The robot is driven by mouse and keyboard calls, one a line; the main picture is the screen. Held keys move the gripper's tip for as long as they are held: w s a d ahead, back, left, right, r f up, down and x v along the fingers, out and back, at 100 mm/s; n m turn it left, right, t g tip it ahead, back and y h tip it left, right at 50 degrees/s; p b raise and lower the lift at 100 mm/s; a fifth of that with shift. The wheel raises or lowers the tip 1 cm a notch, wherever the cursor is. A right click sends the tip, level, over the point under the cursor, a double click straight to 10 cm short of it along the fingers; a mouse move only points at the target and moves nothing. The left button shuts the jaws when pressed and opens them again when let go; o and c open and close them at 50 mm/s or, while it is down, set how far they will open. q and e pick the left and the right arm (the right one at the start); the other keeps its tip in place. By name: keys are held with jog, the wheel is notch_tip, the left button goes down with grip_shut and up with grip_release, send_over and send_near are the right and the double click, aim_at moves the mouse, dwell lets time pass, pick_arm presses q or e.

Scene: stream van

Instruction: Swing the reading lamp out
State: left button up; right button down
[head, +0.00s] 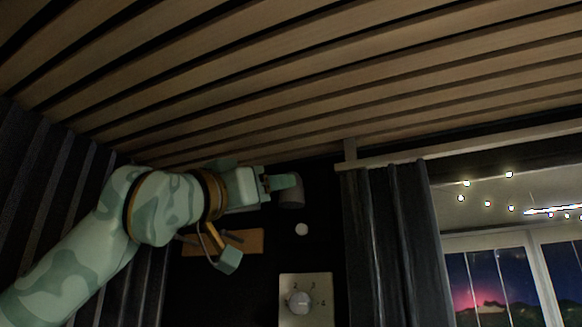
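My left arm reaches in from the left, and my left gripper (282,181) is at the dark back wall, just under the slatted ceiling. A short dark grey-brown cylinder (292,198), which looks like the reading lamp's head, is at the fingertips. The fingers overlap its upper left part in the picture. I cannot tell whether they touch it or are in front of it. The lamp's arm and mount are not visible. Whether the fingers are open or shut is unclear from this side. My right gripper is not in view.
A wooden board with pegs (250,240) is on the wall behind my wrist. A dark curtain (390,240) hangs to the right, beside a window (500,285).

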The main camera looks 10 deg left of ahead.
aim_at(291, 206)
pick_arm(q)
jog(key=p+x, duration=0.1)
jog(key=x, duration=0.1)
jog(key=p+x, duration=0.3)
jog(key=x, duration=0.2)
jog(key=shift+r+p, duration=0.3)
jog(key=shift+r, duration=0.05)
jog(key=shift+w+d, duration=0.25)
jog(key=shift+w, duration=0.2)
jog(key=shift+f, duration=0.1)
